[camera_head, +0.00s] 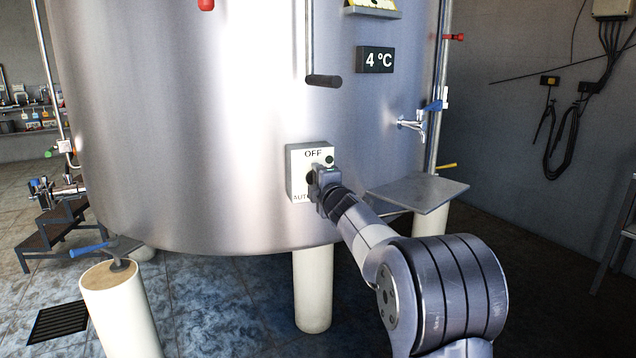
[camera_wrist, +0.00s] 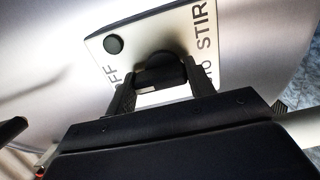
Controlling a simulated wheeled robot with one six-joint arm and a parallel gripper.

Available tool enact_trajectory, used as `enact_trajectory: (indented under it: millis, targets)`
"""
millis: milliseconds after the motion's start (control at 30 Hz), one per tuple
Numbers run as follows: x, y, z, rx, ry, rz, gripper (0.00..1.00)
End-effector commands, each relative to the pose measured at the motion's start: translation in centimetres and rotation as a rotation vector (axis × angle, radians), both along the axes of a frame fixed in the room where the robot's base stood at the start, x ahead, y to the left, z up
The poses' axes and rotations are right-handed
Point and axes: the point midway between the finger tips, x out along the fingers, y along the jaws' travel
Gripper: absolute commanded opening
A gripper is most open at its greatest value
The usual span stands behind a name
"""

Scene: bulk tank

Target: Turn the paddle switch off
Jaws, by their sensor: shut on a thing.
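The paddle switch box (camera_head: 296,163) is a pale plate on the front of the steel tank, with OFF at its top and AUTO at its lower left in the head view. In the wrist view the plate (camera_wrist: 189,32) shows parts of the words OFF and AUTO, and STIR whole. A dark rounded paddle (camera_wrist: 158,68) stands out from its middle. My gripper (camera_wrist: 160,88) has one finger on each side of the paddle and is shut on it. In the head view my gripper (camera_head: 317,180) covers the right of the plate, so the paddle's exact angle is unclear.
A small dark round button (camera_wrist: 114,45) sits on the plate near OFF. A grey shelf (camera_head: 425,193) juts out to the right, below a tap (camera_head: 412,124) with a blue handle. A dark-ended pipe (camera_head: 323,80) hangs above the switch.

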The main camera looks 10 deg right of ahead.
Motion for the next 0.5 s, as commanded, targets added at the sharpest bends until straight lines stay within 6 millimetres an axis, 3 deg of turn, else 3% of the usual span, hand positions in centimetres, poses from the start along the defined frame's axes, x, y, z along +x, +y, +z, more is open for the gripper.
enact_trajectory:
  millis: [200, 233, 500]
  targets:
    - [0.00, 0.07, -0.06, 0.001, 0.001, 0.001, 0.28]
    - [0.00, 0.07, -0.06, 0.001, 0.001, 0.001, 0.52]
    - [0.00, 0.04, -0.04, 0.001, 0.001, 0.001, 0.73]
